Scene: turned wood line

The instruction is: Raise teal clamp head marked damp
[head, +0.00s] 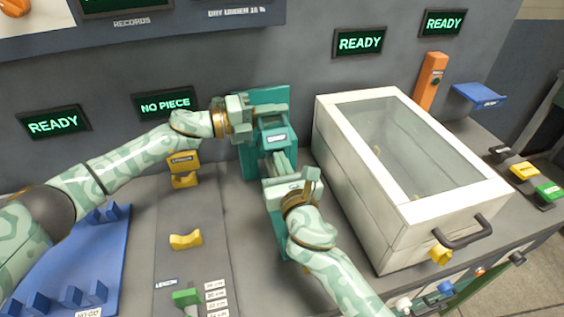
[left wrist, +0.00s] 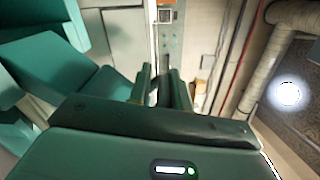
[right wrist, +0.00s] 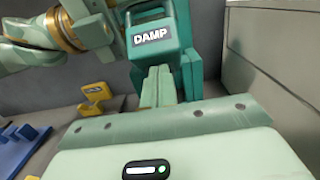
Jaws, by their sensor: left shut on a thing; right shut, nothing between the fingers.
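The teal clamp head (head: 276,138) marked DAMP is mounted on a teal upright (head: 254,166) at the back of the bench. It also fills the upper middle of the right wrist view (right wrist: 158,18). My left gripper (head: 274,109) is at the top of the clamp head and shut on it; the exact contact is hard to see. In the left wrist view its fingers (left wrist: 161,88) stand close together beside teal surfaces. My right gripper (head: 281,160) is shut and empty, its fingers (right wrist: 161,82) just in front of and below the DAMP label.
A white box with a glass lid (head: 335,130) stands close on the right. Yellow cradles (head: 186,241) sit on a grey strip to the left, beside a blue tray (head: 60,262). A NO PIECE display (head: 165,104) and READY displays (head: 360,41) are on the wall.

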